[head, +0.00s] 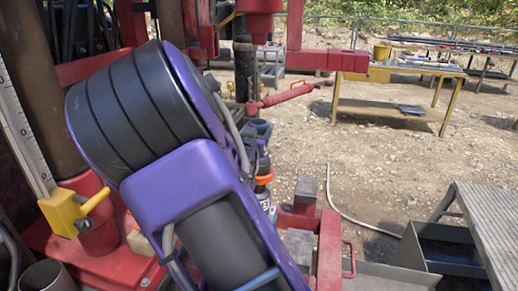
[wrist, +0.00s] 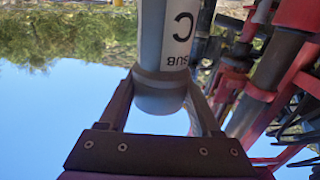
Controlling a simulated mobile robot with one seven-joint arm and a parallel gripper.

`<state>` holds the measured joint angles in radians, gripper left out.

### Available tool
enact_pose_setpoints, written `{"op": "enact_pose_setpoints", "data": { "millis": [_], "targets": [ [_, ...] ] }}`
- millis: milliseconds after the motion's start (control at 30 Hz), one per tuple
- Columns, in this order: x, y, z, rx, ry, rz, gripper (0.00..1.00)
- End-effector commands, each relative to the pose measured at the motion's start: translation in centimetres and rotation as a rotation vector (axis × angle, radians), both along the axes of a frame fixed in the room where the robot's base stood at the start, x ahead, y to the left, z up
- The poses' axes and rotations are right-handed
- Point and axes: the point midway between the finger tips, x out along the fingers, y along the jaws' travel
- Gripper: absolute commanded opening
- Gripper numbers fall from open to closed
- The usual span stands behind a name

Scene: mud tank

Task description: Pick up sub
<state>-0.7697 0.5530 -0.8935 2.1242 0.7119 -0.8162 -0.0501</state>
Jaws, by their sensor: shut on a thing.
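The sub (wrist: 165,45) is a grey cylinder with a rounded end, marked "C" and "SUB", in the upper middle of the wrist view. My gripper (wrist: 162,88) is shut on it, with one finger on each side near the rounded end. The sub's other end runs out of the top of the wrist view. In the head view my purple and black arm fills the left and middle, and I cannot make out the sub or the gripper's fingers there.
Red rig machinery (wrist: 285,60) stands close on the right in the wrist view. In the head view, a red frame (head: 328,250) and a grey metal bench (head: 490,215) stand at the lower right. A yellow table (head: 385,108) stands farther back. Gravel ground between is mostly open.

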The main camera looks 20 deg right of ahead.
Motion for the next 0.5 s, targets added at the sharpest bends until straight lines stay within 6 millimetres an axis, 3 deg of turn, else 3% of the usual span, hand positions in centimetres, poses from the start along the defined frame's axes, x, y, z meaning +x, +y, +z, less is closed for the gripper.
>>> {"op": "enact_pose_setpoints", "data": {
  "millis": [33,267,500],
  "targets": [
    [-0.02,-0.01,-0.01,0.000,0.000,0.000,0.39],
    [-0.03,-0.02,-0.02,0.001,-0.001,-0.001,0.00],
    [0.03,-0.08,0.35,-0.002,-0.008,-0.001,0.00]
  ]
}}
